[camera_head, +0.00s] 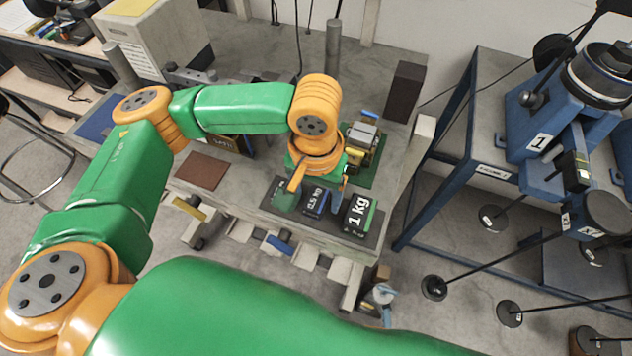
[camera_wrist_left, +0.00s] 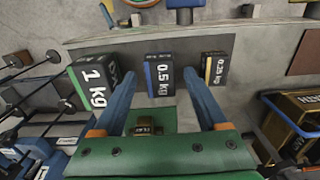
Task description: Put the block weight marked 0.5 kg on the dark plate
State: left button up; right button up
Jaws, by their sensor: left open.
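The 0.5 kg block (camera_head: 316,201), dark with a blue side, stands on a dark grey mat (camera_head: 330,228) between two other block weights. It also shows in the left wrist view (camera_wrist_left: 160,75). My left gripper (camera_head: 317,190) is open above it and points down. In the left wrist view its two blue fingers (camera_wrist_left: 160,88) spread to either side of the 0.5 kg block, and I see no contact. A dark brown square plate (camera_head: 201,171) lies bare on the table, left of the mat. It shows partly at the right edge of the left wrist view (camera_wrist_left: 305,53).
The 1 kg block (camera_head: 360,216) stands right of the 0.5 kg one. The 0.25 kg block (camera_wrist_left: 213,70) is on its other side. A machine on a green base (camera_head: 362,150) and a dark upright box (camera_head: 405,92) stand behind. A labelled box (camera_wrist_left: 295,122) is near the plate.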

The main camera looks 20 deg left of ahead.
aim_at(316, 200)
pick_arm(q)
notch_tip(316, 200, up, 11)
jog(key=shift+f, duration=0.1)
dwell(0.4)
